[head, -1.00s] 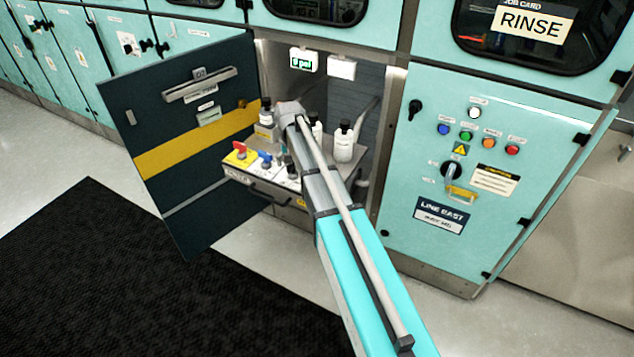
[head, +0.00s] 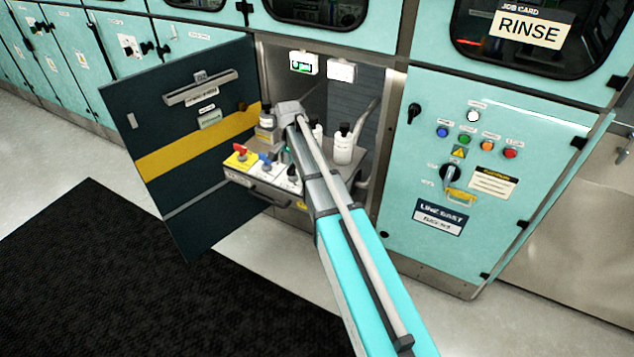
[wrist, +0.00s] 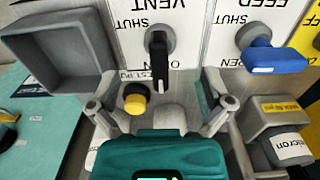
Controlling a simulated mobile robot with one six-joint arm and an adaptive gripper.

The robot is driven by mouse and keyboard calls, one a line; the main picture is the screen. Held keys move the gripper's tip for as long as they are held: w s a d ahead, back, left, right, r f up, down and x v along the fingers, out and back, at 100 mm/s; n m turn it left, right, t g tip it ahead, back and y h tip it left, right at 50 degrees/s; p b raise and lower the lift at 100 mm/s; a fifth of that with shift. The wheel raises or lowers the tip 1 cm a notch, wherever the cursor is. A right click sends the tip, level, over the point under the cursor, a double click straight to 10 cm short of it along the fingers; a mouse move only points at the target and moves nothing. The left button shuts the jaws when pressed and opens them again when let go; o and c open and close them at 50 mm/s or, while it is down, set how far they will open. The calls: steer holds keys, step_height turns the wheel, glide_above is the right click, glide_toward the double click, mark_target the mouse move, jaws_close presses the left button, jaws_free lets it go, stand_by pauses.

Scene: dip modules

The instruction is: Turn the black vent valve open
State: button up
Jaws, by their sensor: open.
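The black vent valve (wrist: 158,62) stands upper middle in the wrist view, on a white plate with upside-down VENT and SHUT lettering. Its lever points down the picture, across a partly covered word that seems to be OPEN. In the head view the black valve (head: 293,173) is small, at the front right of the valve row. My gripper (wrist: 157,97) is open, its fingers spread wide on the near side of the lever. The lever's end lies between the finger lines; contact cannot be told. In the head view my arm mostly hides the gripper.
A blue feed valve (wrist: 275,60) is close on the right. A yellow-and-black knob (wrist: 135,98) sits by the left finger. A grey square-rimmed holder (wrist: 65,50) is left. White bottles (head: 343,145) stand behind in the cabinet. The open dark door (head: 185,110) is left.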

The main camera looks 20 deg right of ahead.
mark_target(292, 165)
steer(key=shift+r+p, duration=6.05)
steer(key=shift+r, duration=0.35)
steer(key=s+r+n+p, duration=0.1)
steer(key=s+n, duration=0.8)
steer(key=s, duration=1.7)
steer(key=shift+d, duration=0.4)
